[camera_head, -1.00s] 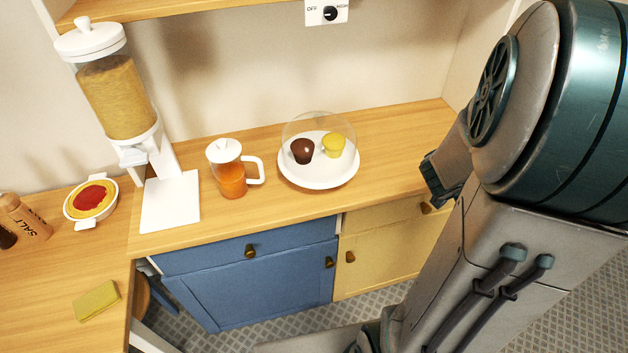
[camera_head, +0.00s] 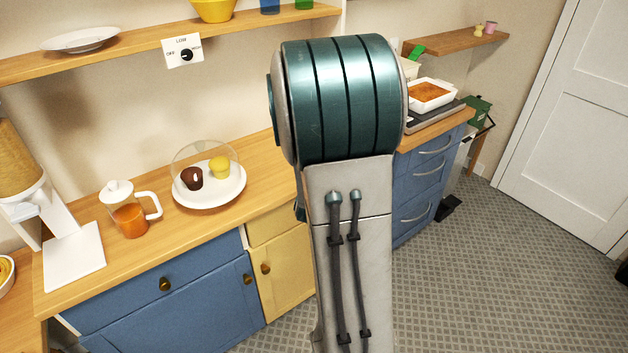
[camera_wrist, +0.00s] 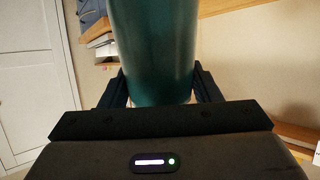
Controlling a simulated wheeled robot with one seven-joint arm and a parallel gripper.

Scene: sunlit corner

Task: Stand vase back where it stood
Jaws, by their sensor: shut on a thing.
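In the wrist view my gripper (camera_wrist: 160,88) is shut on a teal, smooth, rounded thing, which I take to be the vase (camera_wrist: 155,45). One dark finger presses on each side of it. Its upper part runs out of the top of the picture, so its full shape is hidden. In the head view my own arm stands in the middle and hides the gripper and the vase. No bare spot where the vase stood can be made out.
The wooden counter (camera_head: 120,250) holds a glass jug (camera_head: 130,215), a domed plate (camera_head: 210,195) and a cereal dispenser (camera_head: 50,215). At the right are a white baking dish (camera_head: 430,95), a small wall shelf (camera_head: 455,42) and a white door (camera_head: 575,120).

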